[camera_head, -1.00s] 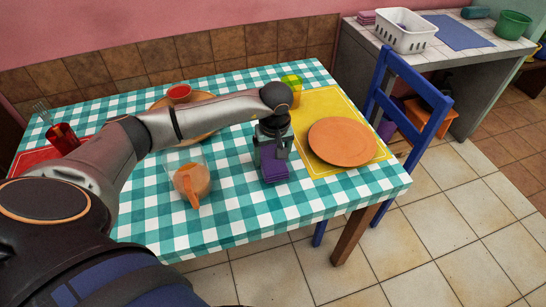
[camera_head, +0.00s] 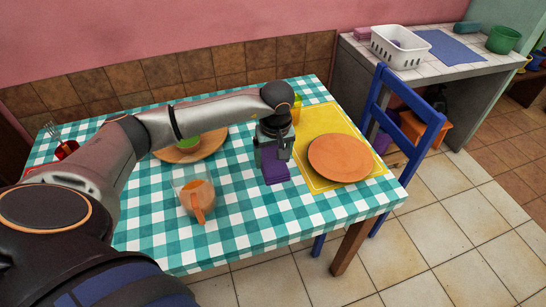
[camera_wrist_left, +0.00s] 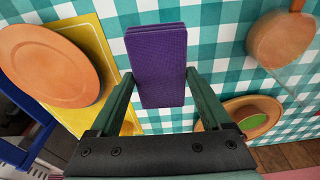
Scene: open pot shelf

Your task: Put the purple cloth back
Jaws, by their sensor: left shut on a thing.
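The purple cloth (camera_head: 276,171) is a folded block in the head view, over the checked tablecloth, left of the orange plate (camera_head: 341,157). My left gripper (camera_head: 272,150) points down and is shut on the purple cloth. In the left wrist view the cloth (camera_wrist_left: 160,62) lies between the two fingers of the left gripper (camera_wrist_left: 158,85), with the checked tablecloth behind it. I cannot tell how far above the table it is. My right gripper is out of view.
A wooden plate (camera_head: 180,156) with something green is behind my arm. A blue chair (camera_head: 390,110) stands at right. The far counter holds a white basket (camera_head: 400,48), blue mat (camera_head: 450,47), pink stack (camera_head: 366,34) and green pot (camera_head: 503,40).

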